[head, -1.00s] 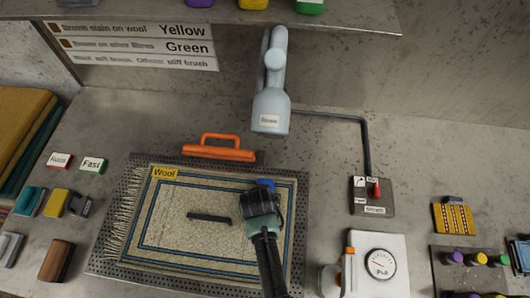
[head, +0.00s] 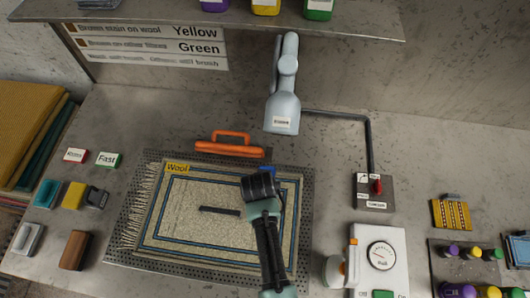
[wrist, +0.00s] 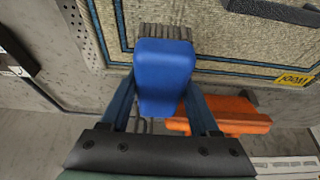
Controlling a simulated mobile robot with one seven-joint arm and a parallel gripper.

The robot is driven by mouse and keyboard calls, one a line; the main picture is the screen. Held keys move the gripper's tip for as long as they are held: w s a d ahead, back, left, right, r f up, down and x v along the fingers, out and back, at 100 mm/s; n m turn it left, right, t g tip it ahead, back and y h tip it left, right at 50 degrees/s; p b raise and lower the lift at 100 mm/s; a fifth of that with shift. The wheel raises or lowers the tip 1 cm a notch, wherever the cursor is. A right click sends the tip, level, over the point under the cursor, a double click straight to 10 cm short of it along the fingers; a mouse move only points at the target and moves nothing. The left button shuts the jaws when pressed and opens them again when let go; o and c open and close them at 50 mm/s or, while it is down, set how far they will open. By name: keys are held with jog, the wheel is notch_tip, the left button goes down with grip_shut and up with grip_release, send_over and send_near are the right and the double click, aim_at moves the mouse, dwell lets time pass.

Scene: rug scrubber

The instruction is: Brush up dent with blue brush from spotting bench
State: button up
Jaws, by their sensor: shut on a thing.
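The blue brush (wrist: 165,70) is between the fingers of my gripper (wrist: 162,105) in the wrist view, with grey bristles at its far end. In the head view only a bit of its blue (head: 267,170) shows beyond my gripper (head: 262,186). The gripper is shut on it, over the right part of the rug. I cannot tell whether the bristles touch the rug. The dent (head: 220,210) is a dark bar-shaped mark in the middle of the cream, blue-bordered rug (head: 190,235), left of my gripper. It also shows at the top of the wrist view (wrist: 275,12).
An orange-handled tool (head: 228,148) lies behind the rug, and a grey steam head (head: 283,110) hangs above the bench (head: 335,150). A switch box (head: 374,193) and a gauge unit (head: 380,257) stand right. Several blocks and brushes, including a yellow one (head: 74,195), lie left.

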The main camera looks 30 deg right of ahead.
jog(key=shift+r+p, duration=0.85)
jog(key=shift+r, duration=0.5)
jog(key=shift+s, duration=0.1)
